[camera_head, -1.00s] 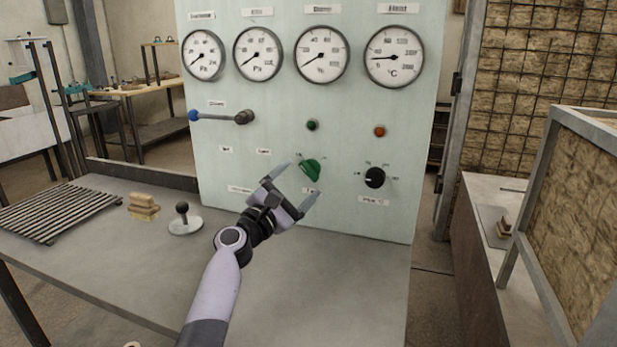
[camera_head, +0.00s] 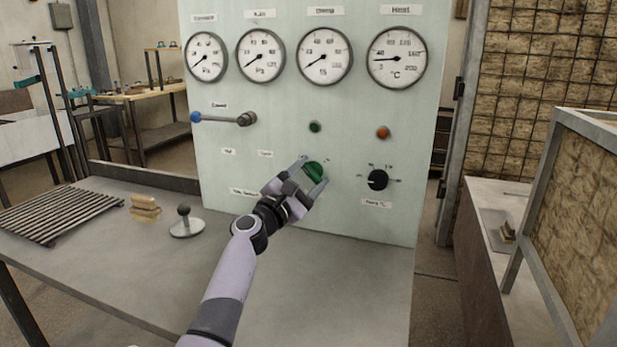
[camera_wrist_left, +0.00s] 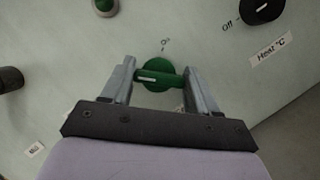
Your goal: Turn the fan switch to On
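The green fan switch (camera_head: 313,171) is a rotary knob on the pale green panel (camera_head: 270,195). Its raised grip bar (camera_wrist_left: 160,78) shows in the left wrist view, lying nearly level, with a white mark on its left part. An "On" label (camera_wrist_left: 165,43) sits above it. My left gripper (camera_head: 314,172) is at the knob, its fingers apart, one on each side of the bar's ends. I cannot tell whether the fingers touch the bar. My right gripper is not in view.
A black heat knob (camera_head: 377,180) is to the right. Green (camera_head: 315,127) and orange (camera_head: 382,132) buttons sit above, below a row of gauges. A lever (camera_head: 222,119) is on the left. The grey table (camera_head: 330,290) is largely clear under my arm.

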